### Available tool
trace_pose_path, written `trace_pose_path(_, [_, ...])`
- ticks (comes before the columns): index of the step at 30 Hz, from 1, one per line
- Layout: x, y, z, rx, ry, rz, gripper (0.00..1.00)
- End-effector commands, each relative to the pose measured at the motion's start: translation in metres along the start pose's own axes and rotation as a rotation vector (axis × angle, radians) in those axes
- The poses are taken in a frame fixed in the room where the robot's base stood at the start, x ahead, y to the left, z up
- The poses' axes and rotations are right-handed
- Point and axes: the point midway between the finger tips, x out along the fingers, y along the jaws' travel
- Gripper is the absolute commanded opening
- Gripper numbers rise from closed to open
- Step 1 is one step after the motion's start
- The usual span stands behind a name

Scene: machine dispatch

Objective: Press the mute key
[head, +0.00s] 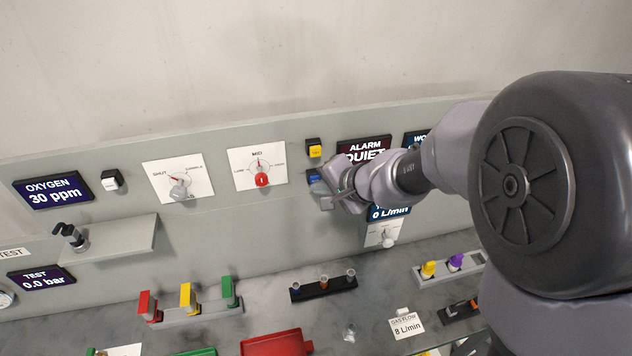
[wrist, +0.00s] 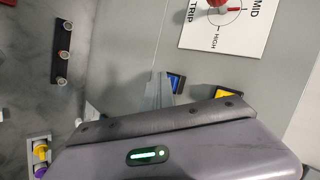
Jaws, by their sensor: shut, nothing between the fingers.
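A key with a blue face (head: 319,175) sits on the upright panel, below a key with a yellow face (head: 314,149). Their lettering is too small to read, so I cannot tell which one is the mute key. The alarm display (head: 364,150) beside them reads QUIET. My gripper (head: 332,187) is shut and empty, right at the blue key and partly covering it. In the wrist view the fingers (wrist: 160,88) lie beside the blue key (wrist: 176,82); I cannot tell whether they touch it. The yellow key (wrist: 227,93) is partly hidden by my gripper body.
A dial with a red knob (head: 262,179) is left of the keys. A flow display (head: 388,213) and a white-knob dial (head: 387,238) are at lower right. A shelf (head: 105,248) juts out at left. The bench below holds colored handles, a vial rack (head: 324,288) and a red tray (head: 275,344).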

Motion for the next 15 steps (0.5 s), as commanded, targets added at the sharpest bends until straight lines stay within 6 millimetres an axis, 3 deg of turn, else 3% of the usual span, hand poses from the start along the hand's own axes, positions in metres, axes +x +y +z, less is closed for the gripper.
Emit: trace_pose_path(15, [-0.012,0.009,0.009,0.0,0.0,-0.001,0.0])
